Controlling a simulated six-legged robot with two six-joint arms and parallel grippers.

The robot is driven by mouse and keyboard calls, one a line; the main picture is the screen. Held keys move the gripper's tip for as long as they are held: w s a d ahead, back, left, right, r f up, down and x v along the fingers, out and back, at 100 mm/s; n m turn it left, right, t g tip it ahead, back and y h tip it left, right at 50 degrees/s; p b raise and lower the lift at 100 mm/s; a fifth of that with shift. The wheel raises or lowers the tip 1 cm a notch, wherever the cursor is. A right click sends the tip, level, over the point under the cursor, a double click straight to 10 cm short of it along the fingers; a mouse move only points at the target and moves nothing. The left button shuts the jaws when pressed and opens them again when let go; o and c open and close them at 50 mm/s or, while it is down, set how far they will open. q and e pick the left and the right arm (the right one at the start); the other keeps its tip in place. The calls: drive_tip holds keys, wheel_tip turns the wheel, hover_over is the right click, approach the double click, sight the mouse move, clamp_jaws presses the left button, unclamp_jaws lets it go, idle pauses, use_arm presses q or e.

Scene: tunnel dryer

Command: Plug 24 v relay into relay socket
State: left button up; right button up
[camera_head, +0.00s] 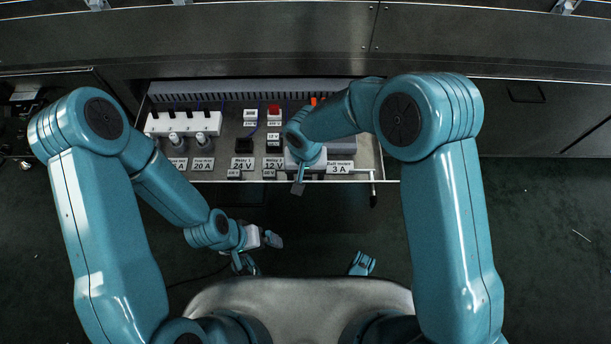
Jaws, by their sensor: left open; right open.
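A panel tray (222,180) in the dryer wall holds the electrical parts. A dark block (244,145) sits just above the label "24 V" (242,163); it looks like the 24 V relay. A similar dark block (273,147) sits above the label "12 V" (273,163). I cannot tell which part is the relay socket. My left gripper (259,251) is open and empty, in front of the tray and below the 24 V label. My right gripper (298,186) is open at the tray's front edge, left of the "3 A" label; its forearm hides parts behind it.
A white fuse strip (184,123) and two pale cylinders (203,140) stand at the tray's left, by a "20 A" label (203,164). A red part (273,109) sits near the back. A handle bar (372,176) projects at the right front. The floor before the tray is free.

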drive_tip(key=c, duration=1.1)
drive_tip(key=shift+o, duration=0.2)
